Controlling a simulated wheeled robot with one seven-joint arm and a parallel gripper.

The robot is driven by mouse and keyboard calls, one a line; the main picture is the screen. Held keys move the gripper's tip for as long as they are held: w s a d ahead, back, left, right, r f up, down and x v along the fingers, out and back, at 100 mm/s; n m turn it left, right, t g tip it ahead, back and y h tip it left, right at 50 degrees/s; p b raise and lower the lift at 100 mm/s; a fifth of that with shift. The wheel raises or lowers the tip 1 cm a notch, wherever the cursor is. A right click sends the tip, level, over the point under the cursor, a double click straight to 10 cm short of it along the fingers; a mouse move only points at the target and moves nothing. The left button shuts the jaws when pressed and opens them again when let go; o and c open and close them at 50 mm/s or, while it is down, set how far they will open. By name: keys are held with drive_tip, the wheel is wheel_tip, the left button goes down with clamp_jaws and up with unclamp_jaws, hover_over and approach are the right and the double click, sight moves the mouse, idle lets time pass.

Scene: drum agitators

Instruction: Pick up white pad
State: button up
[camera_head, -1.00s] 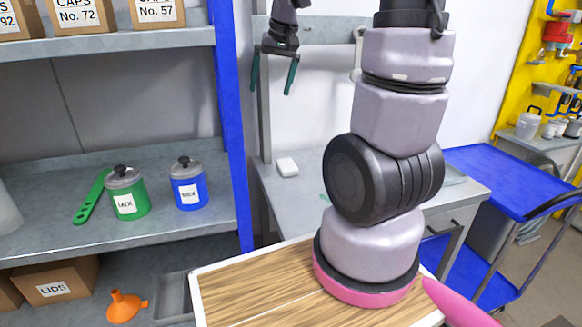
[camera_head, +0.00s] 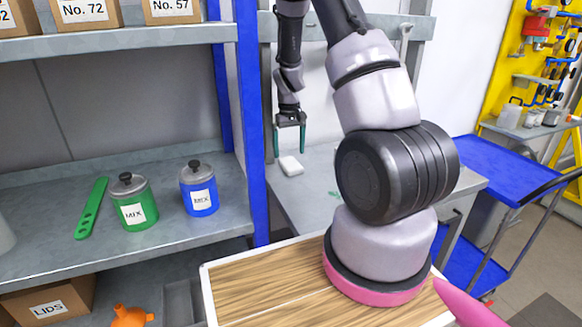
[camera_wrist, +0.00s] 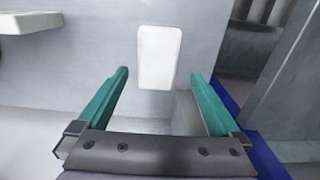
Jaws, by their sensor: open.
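The white pad (camera_head: 291,166) is a small white block lying flat on the grey bench behind the wooden-topped surface. My gripper (camera_head: 289,154) is open and empty, its two teal fingers pointing down close above the pad in the head view. In the wrist view the pad (camera_wrist: 160,57) is a pale upright rectangle, ahead of the fingertips and between their lines. My gripper (camera_wrist: 158,80) has its fingers wide apart there, wider than the pad, and does not touch it as far as I can see.
A blue shelf post (camera_head: 252,130) stands just left of the pad. The shelf holds a green MIX canister (camera_head: 134,203), a blue canister (camera_head: 199,189) and a green slotted tool (camera_head: 91,209). A blue cart (camera_head: 500,175) stands at right. The bench around the pad looks mostly clear.

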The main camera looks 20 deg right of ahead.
sight(291, 163)
drive_tip(key=f, duration=0.4)
drive_tip(key=shift+d+f, duration=0.2)
drive_tip(key=shift+f, duration=0.05)
drive_tip(key=shift+s, duration=0.1)
drive_tip(key=shift+c, duration=0.3)
drive_tip(key=c, duration=1.3)
drive_tip(key=shift+s+r, duration=0.15)
drive_tip(key=shift+r, duration=0.5)
drive_tip(key=shift+c, duration=0.2)
wheel_tip(291, 163, up, 6)
drive_tip(key=shift+f, duration=0.25)
drive_tip(key=s, duration=1.9)
drive_tip(key=shift+s, duration=0.35)
drive_tip(key=shift+r, duration=0.1)
